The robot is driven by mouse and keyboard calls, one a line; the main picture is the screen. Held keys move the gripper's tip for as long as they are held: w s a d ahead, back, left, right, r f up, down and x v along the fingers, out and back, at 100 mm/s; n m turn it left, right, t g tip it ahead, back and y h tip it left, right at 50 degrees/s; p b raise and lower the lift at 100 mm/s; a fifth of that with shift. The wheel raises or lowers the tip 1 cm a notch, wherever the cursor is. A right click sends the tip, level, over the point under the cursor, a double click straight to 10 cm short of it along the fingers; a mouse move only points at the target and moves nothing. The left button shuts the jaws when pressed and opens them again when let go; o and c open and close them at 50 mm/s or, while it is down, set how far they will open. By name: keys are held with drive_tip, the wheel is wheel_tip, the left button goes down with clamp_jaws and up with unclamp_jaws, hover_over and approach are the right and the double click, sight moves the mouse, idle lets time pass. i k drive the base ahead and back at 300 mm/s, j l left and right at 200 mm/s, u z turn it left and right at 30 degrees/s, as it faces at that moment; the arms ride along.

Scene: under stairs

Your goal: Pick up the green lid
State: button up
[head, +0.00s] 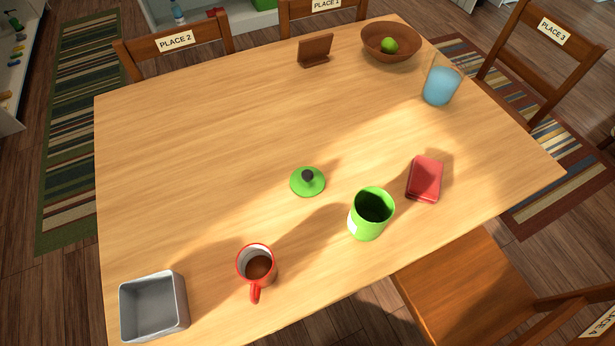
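The green lid (300,187) lies flat near the middle of the wooden table (200,130), with its dark round knob on top. A green canister (366,222), open at the top and dark inside, stands to the lower right of the lid, apart from it. My gripper is not in the head view.
Around the lid are a red mug (243,270) of brown liquid, a grey square container (133,312) and a red box (425,179). Farther back are a blue cup (438,88), a bowl (375,52) with a green fruit, and a wooden stand (315,49). The table's left middle is clear.

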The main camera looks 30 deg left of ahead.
sight(306, 182)
drive_tip(key=u, duration=0.4)
drive_tip(key=i+u, duration=0.1)
drive_tip(key=u, duration=0.3)
drive_tip(key=l+u, duration=0.1)
drive_tip(key=u, duration=0.3)
drive_tip(key=i+u, duration=0.1)
drive_tip(key=u, duration=0.3)
drive_tip(key=l+u, duration=0.1)
drive_tip(key=u, duration=0.3)
drive_tip(key=i+l+u, duration=0.1)
drive_tip(key=l, duration=0.2)
drive_tip(key=l+u, duration=0.1)
drive_tip(key=l, duration=0.2)
drive_tip(key=i, duration=0.05)
